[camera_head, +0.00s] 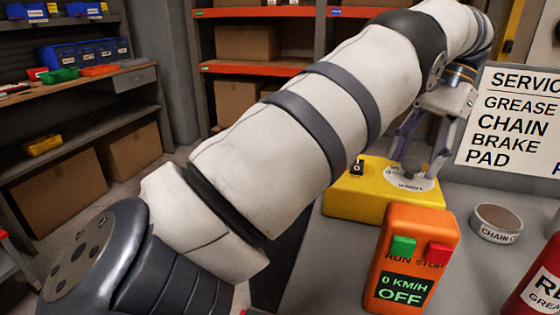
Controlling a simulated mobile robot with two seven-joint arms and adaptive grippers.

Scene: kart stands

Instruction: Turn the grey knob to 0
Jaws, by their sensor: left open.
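The yellow box (350,203) stands on the grey bench, with a white round dial plate (408,183) on its top. The plate's markings are too small to read. My left gripper (421,158) points down over the dial plate with its fingers apart, one on each side of the plate's middle. The grey knob is hard to make out between the fingers, so I cannot tell its setting or whether the fingers touch it. My left arm crosses the view from lower left to upper right. My right gripper is out of view.
An orange control box (413,232) with green and red buttons reads "0 KM/H OFF" in front. A small black switch (357,168) sits on the yellow box. A round tin (497,222) and a red container (537,283) stand right. A service sign (512,125) is behind.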

